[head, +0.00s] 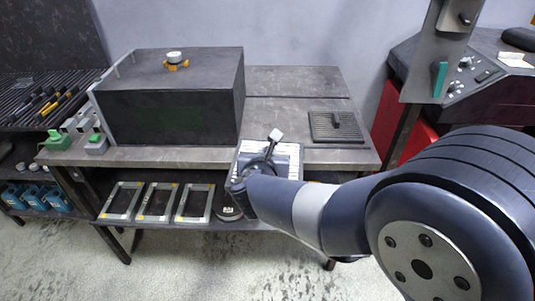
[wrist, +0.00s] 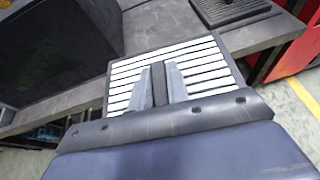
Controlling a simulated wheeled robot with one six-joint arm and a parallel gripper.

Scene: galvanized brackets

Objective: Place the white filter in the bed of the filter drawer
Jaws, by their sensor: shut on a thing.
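The white filter (head: 291,154) is a flat, white-ribbed panel with a dark frame, at the table's front edge in the head view. It also shows in the wrist view (wrist: 205,62), ahead of my gripper. My gripper (wrist: 159,84) is shut on the dark upright handle (wrist: 159,73) at the filter's middle, one grey finger on each side. In the head view my gripper (head: 266,157) and wrist cover the filter's lower left part. I cannot make out the filter drawer or its bed in either view. Whether the filter touches the table is unclear.
A large black box (head: 170,112) stands on the table (head: 285,92), left of the filter. Several metal frames (head: 158,203) sit on the lower shelf. A red cabinet (head: 388,125) stands at right.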

